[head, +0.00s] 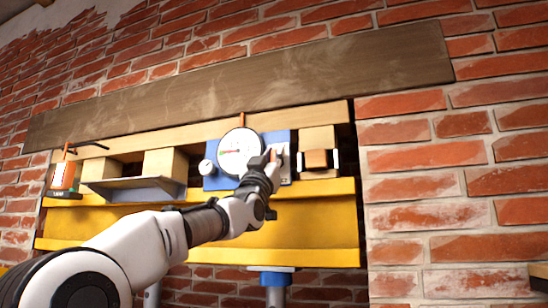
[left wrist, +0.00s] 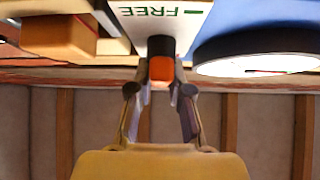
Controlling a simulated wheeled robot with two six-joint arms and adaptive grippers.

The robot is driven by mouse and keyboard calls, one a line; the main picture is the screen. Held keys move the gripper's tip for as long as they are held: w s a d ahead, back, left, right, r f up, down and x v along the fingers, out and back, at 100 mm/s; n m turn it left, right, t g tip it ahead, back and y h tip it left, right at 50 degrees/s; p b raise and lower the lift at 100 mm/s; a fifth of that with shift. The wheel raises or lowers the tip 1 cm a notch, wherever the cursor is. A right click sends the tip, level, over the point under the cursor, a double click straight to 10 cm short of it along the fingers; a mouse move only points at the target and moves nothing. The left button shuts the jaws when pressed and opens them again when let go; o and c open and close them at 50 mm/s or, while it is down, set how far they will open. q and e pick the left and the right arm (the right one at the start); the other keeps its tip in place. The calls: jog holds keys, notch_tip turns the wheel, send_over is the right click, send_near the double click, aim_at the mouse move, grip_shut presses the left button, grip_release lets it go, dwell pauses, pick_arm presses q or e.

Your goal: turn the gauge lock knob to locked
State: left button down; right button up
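The gauge (head: 238,150) has a round white dial and sits on a blue plate (head: 210,181); its dial also shows at the right of the left wrist view (left wrist: 255,66). Beside it in the left wrist view is a white label plate (left wrist: 140,20) with the word FREE upside down and a green bar. The lock knob (left wrist: 160,70), black with an orange end, stands out from this plate. My left gripper (left wrist: 159,92) is open, its fingertips either side of the knob's line and seemingly just short of it. In the head view my left gripper (head: 270,163) hides the knob. My right gripper is not in view.
A yellow beam (head: 310,226) runs below the gauge, with a dark timber (head: 240,85) above. Wooden blocks (head: 165,163), a grey metal bracket (head: 135,188) and an orange-and-white device (head: 64,177) stand to the left. Another wooden block (head: 317,138) is right of the gauge. Brick wall surrounds the opening.

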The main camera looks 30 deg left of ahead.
pick_arm(q)
jog(key=shift+w+f+n+y+b, duration=0.2)
jog(key=shift+f+n+y+b, duration=0.15)
jog(key=shift+n+y, duration=0.45)
jog(key=shift+r, duration=0.1)
